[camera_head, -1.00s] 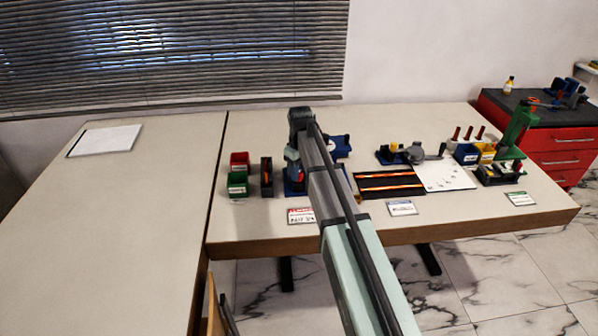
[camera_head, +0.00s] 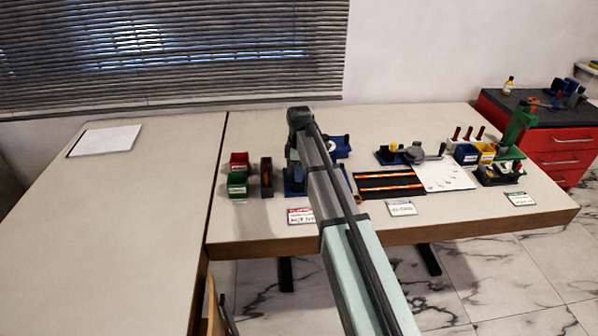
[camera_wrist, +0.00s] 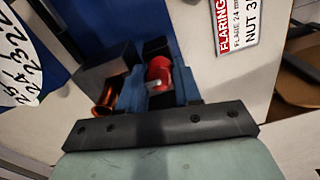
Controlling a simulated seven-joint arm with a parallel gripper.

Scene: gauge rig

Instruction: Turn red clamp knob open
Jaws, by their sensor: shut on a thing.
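The red clamp knob (camera_wrist: 157,74) shows in the wrist view, just above the dark bar of my gripper. My gripper (camera_wrist: 159,88) has its two blue fingers on either side of the knob and is shut on it. A small pale piece shows on the knob's front. A dark block stands left of the fingers, with a copper-coloured tube end (camera_wrist: 106,99) below it. In the head view my arm hides the knob and most of the blue rig (camera_head: 338,147).
A red bin (camera_head: 239,160) and a green bin (camera_head: 237,184) stand left of my arm, beside a dark upright holder (camera_head: 266,176). A label card (camera_head: 301,216) lies at the table's front. A black tray with orange strips (camera_head: 389,185) lies to the right. The left table is mostly clear.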

